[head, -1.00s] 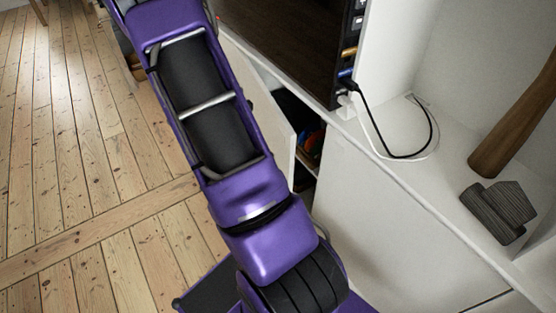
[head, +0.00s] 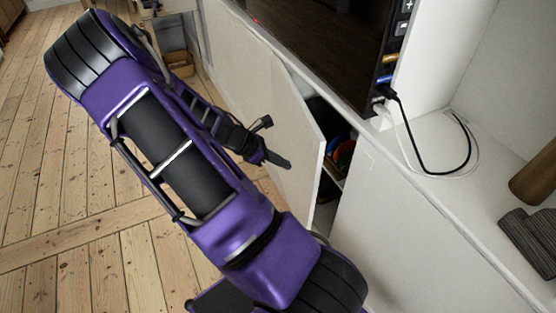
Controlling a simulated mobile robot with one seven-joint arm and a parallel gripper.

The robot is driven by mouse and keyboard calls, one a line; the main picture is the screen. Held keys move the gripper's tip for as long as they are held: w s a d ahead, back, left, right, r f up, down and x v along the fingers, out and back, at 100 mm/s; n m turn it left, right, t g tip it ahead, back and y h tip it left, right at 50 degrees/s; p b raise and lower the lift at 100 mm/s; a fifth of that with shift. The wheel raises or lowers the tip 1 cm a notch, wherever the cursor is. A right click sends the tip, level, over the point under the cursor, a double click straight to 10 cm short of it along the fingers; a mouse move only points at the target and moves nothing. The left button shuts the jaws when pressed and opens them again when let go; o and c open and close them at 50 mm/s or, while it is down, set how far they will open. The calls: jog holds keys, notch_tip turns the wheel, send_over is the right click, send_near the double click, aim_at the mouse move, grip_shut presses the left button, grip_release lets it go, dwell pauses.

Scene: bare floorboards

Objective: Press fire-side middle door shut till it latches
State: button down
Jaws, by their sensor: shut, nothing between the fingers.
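The middle cabinet door (head: 270,122) is white and stands ajar, with its near edge swung out from the cabinet front. A dark gap behind that edge shows shelves and colourful items (head: 340,156) inside. My gripper (head: 276,160) is in front of the door's outer face, shut and empty. Its tip is close to the panel; I cannot tell whether it touches. My purple arm covers the floor in front and part of the lower door area. The latch and hinges cannot be made out.
A closed white panel (head: 402,230) adjoins the gap on the right. Above, a black screen (head: 320,40), cables (head: 432,172) and dark blocks (head: 530,240) sit on the white top. A cardboard box (head: 178,64) lies farther back. Floorboards (head: 60,190) on the left are clear.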

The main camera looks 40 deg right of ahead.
aim_at(322, 160)
jog(key=s+d+f, duration=0.1)
jog(key=d, duration=0.1)
jog(key=d+f, duration=0.1)
jog(key=d, duration=0.1)
jog(key=s+d+f+b, duration=0.1)
jog(key=shift+s+d+f, duration=0.3)
jog(key=shift+s+d, duration=0.05)
jog(key=shift+d, duration=0.05)
jog(key=shift+s+d, duration=0.25)
jog(key=shift+d, duration=0.3)
jog(key=d, duration=0.1)
jog(key=s+d, duration=0.1)
jog(key=d, duration=0.1)
jog(key=s+d, duration=0.1)
jog(key=d, duration=0.1)
jog(key=shift+s+d, duration=0.1)
jog(key=shift+s, duration=0.1)
jog(key=p+v, duration=0.3)
jog(key=v, duration=1.4)
jog(key=shift+r, duration=0.2)
jog(key=shift+w, duration=0.1)
